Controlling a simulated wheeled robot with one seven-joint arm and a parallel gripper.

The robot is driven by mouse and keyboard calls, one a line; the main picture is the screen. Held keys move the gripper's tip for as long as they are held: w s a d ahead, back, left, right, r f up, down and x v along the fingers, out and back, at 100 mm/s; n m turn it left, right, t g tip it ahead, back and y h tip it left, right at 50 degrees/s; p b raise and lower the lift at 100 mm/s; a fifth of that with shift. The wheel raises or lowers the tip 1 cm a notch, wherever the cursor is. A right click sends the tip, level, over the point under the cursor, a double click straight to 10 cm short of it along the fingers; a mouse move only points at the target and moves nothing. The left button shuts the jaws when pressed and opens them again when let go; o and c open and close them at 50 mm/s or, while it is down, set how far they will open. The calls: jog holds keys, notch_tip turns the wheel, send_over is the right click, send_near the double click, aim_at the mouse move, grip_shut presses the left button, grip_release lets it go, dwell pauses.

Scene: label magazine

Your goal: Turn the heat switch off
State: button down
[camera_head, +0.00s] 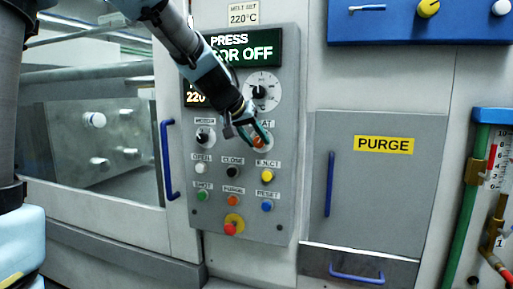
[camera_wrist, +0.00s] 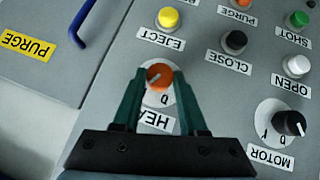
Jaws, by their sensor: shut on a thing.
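The heat switch (camera_wrist: 158,76) is an orange round knob on a white dial, with a label partly hidden below it in the wrist view. In the head view, the heat switch (camera_head: 258,141) sits at the right of the control panel, partly covered by my gripper. My gripper (camera_wrist: 158,80) has its two green fingers on either side of the orange knob and is shut on it. In the head view, my gripper (camera_head: 255,136) reaches the panel from the upper left. The knob's pale pointer mark slants; its exact setting is hard to read.
The grey control panel (camera_head: 287,190) holds a black motor knob (camera_wrist: 289,123), a yellow eject button (camera_wrist: 168,17), a black close button (camera_wrist: 234,41) and a red stop button (camera_head: 230,228). A blue door handle (camera_head: 167,160) stands left; a purge door (camera_head: 385,190) is right.

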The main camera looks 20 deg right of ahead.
jog(key=shift+w+a+f+n+g+h+b, duration=0.1)
jog(key=shift+f+n+g+h+b, duration=0.35)
jog(key=shift+b, duration=2)
jog(key=shift+w+a+f+n+g+h+b, duration=0.2)
jog(key=shift+h+b, duration=0.45)
jog(key=shift+b, duration=1.8)
jog(key=n+h+b, duration=0.1)
jog(key=b, duration=0.3)
jog(key=g+h+b, duration=0.1)
jog(key=b, duration=0.3)
jog(key=shift+f+n+g, duration=0.2)
jog(key=shift+n+g, duration=0.05)
jog(key=shift+n, duration=0.1)
jog(key=n+g+h+b, duration=0.1)
jog(key=n+h+b, duration=0.1)
jog(key=b, duration=0.5)
jog(key=shift+h, duration=0.7)
jog(key=n+h+b, duration=0.1)
jog(key=b, duration=0.2)
jog(key=shift+r, duration=0.1)
jog(key=shift+r+n, duration=0.1)
jog(key=shift+n, duration=0.2)
jog(key=shift+c, duration=2.2)
grip_release()
jog(key=shift+a, duration=0.15)
